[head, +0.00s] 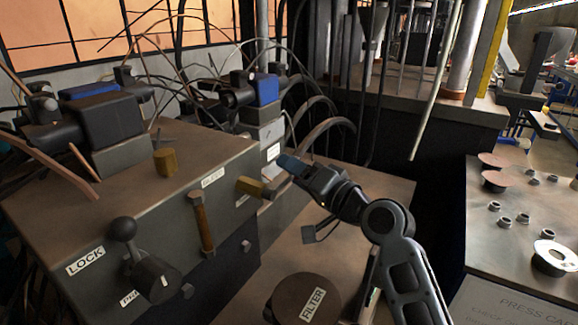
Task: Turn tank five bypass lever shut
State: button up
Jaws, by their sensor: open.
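No label that I can read says tank five or bypass. A brown lever (203,222) hangs straight down on the front of the grey tank block, under a label (213,177) too small to read fully. To its right, a short yellow-brown lever (252,187) sticks out sideways toward my gripper, with a label partly hidden behind it. A black ball-knobbed lever (122,230) stands at the left by a LOCK label (85,261). My gripper (290,164) is open and empty, just right of the yellow-brown lever's end; I see no contact.
A round FILTER cap (303,300) stands below my arm. At right, a bench (520,260) holds discs and several small nuts. A dark gap lies between.

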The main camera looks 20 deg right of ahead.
jog(key=shift+x, duration=0.9)
grip_shut()
jog(key=shift+f, duration=0.1)
